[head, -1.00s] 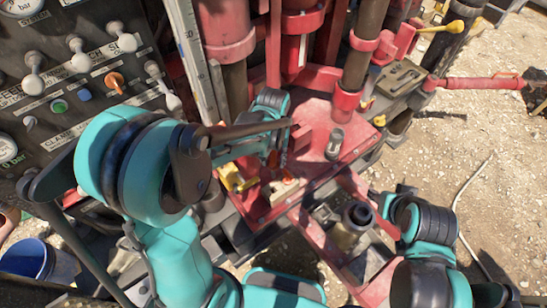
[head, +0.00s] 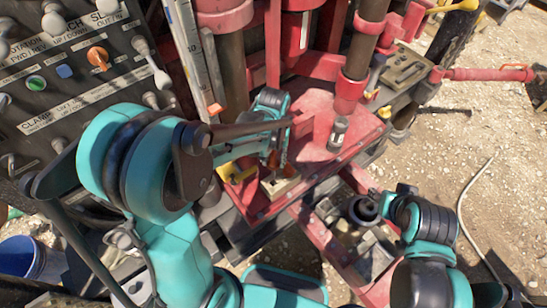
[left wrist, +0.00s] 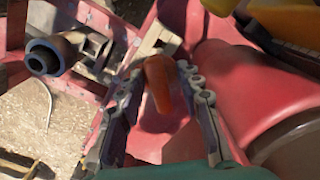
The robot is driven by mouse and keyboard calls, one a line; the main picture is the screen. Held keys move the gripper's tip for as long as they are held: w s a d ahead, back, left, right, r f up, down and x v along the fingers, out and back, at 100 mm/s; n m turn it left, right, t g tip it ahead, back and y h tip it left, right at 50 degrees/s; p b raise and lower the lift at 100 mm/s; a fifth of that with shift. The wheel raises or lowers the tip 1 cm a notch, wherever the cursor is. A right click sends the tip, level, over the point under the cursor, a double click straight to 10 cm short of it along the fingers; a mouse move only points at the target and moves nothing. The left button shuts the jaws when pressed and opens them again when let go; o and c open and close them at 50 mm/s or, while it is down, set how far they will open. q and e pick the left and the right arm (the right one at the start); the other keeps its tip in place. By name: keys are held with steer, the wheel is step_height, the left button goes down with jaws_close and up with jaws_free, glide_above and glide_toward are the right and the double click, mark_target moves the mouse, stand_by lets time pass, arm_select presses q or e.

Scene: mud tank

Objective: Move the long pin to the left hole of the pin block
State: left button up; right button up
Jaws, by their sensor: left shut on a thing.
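My left gripper (left wrist: 155,108) is shut on the long pin (left wrist: 160,82), an orange-brown rod with a rounded end, which stands between its two grey fingers in the left wrist view. In the head view the left gripper (head: 277,158) is small and partly covered by my arm, with the orange pin (head: 284,162) beside it. The pale pin block (left wrist: 159,38) lies just beyond the fingertips; it also shows in the head view (head: 281,186), below the gripper.
A red deck (head: 318,128) carries a small grey cylinder (head: 338,132). Red and brown pipes rise behind it. A lever panel (head: 80,90) is at the left. A yellow part (head: 236,174) lies close left of the block.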

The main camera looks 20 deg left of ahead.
mark_target(273, 174)
arm_select(q)
steer(key=shift+f+b, duration=1.75)
steer(key=shift+f, duration=0.8)
steer(key=shift+f+b, duration=1.75)
steer(key=shift+f, duration=0.2)
steer(key=shift+f+b, duration=0.5)
steer(key=shift+f, duration=0.05)
steer(key=o, duration=1.3)
steer(key=shift+o, duration=0.2)
step_height(273, 174, up, 12)
